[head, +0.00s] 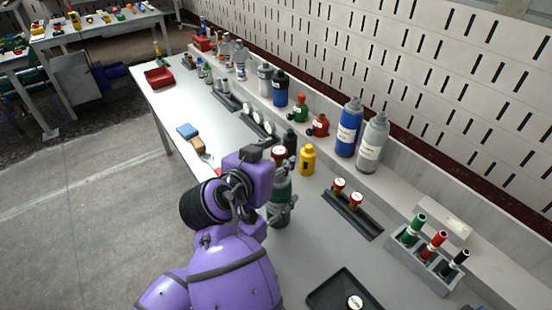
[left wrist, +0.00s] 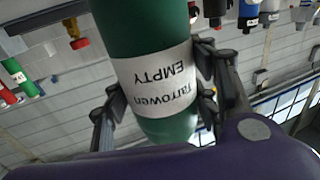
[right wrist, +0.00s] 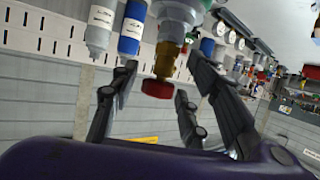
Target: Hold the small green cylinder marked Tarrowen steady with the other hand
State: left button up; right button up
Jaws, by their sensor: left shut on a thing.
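The small green cylinder (head: 281,188) stands upright at the table's near edge in the head view. Its white label reads Tarrowen EMPTY in the left wrist view (left wrist: 158,80). My left gripper (left wrist: 155,105) is shut on it, fingers on either side of the label; in the head view my arm partly hides this grip. A brass valve with a red cap (right wrist: 157,88) shows at the cylinder's top in the right wrist view. My right gripper (right wrist: 160,85) is open there, its fingers apart on either side of the valve; it also shows at the cylinder's top in the head view (head: 280,152).
A yellow cylinder (head: 307,160) stands close behind. A rack with two red-capped valves (head: 347,209), a holder with green, red and black tubes (head: 424,262) and a dark tray (head: 330,290) lie to the right. Tall blue (head: 348,128) and grey (head: 373,143) bottles stand on the back ledge.

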jog(key=n+y, duration=0.1)
jog(key=y, duration=0.1)
jog(key=n+t+y, duration=0.1)
jog(key=n+y, duration=0.1)
jog(key=shift+d+r, duration=0.1)
jog(key=shift+d, duration=0.3)
jog(key=shift+n+y, duration=1.5)
jog(key=shift+d+n+y, duration=0.2)
jog(key=shift+n+y, duration=0.5)
jog(key=n+y, duration=0.2)
jog(key=n+g+y, duration=0.1)
jog(key=y, duration=0.1)
jog(key=shift+w+d+n, duration=0.15)
jog(key=shift+d+n, duration=0.15)
jog(key=shift+n+g+y, duration=0.4)
jog(key=shift+n+y, duration=0.1)
jog(key=shift+y, duration=0.1)
jog(key=shift+a, duration=0.1)
